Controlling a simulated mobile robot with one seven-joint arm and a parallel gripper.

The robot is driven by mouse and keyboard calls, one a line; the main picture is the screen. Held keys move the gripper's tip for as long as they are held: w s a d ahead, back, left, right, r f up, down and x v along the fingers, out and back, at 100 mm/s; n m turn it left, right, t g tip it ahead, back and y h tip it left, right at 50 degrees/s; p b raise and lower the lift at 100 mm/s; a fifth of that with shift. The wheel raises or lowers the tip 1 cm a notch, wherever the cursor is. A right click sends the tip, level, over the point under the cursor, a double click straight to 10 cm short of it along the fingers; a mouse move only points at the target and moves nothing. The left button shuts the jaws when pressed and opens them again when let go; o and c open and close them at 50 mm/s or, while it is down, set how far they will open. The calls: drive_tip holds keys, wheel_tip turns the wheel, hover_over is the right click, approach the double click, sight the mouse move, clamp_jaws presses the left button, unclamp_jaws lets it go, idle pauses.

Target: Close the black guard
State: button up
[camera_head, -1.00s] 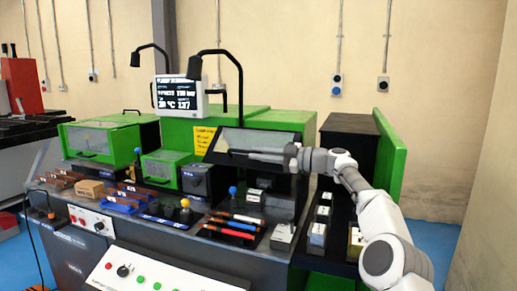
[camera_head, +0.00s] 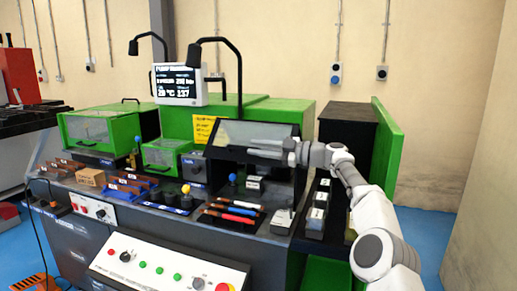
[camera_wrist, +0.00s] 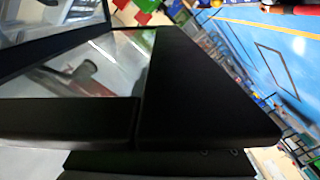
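The black guard (camera_head: 228,151) is a black frame with a clear, reflective window on the right part of the green machine. It is tilted up, with a dark opening below it. My gripper (camera_head: 254,147) is in front of the guard's window in the head view, with its light grey end near the right side of the frame. I cannot tell whether it touches the guard or how far its fingers are apart. In the wrist view, dark frame-like surfaces and reflective panes fill much of the picture, and no separate fingertips can be made out.
A blue-knobbed lever (camera_head: 233,179) stands below the guard. Tools with red, blue and orange handles lie in a tray (camera_head: 213,222) in front. A lamp on a black bent arm (camera_head: 240,80) rises behind the guard. A green panel (camera_head: 391,150) stands at the right.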

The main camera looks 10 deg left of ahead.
drive_tip(key=shift+o, duration=1)
drive_tip(key=shift+r, duration=0.1)
drive_tip(key=shift+s+d+b, duration=0.2)
drive_tip(key=shift+d, duration=1.05)
drive_tip(key=shift+s+d+b, duration=0.15)
drive_tip(key=shift+d+b, duration=0.1)
drive_tip(key=shift+d, duration=1)
drive_tip(key=shift+s+d+b, duration=0.2)
drive_tip(key=shift+d, duration=1.05)
